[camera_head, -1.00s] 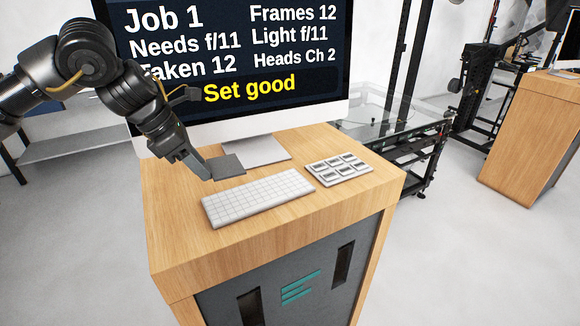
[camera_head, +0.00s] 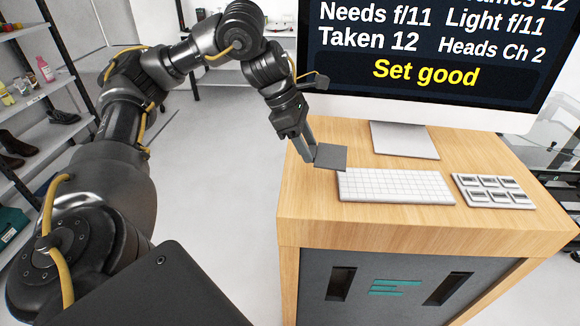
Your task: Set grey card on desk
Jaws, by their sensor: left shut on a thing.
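The grey card (camera_head: 331,157) is a small dark grey square at the left end of the wooden desk (camera_head: 300,218), by the keyboard's back left corner. My left gripper (camera_head: 312,158) is shut on its left edge. The card looks level and close to the desk top; I cannot tell whether it touches the wood. My right gripper is not in view.
A white keyboard (camera_head: 394,186) lies in front of the card, and a button pad (camera_head: 492,191) lies to its right. A large monitor (camera_head: 425,60) on a stand (camera_head: 403,141) is behind. Shelves (camera_head: 40,70) with shoes and bottles stand at the far left.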

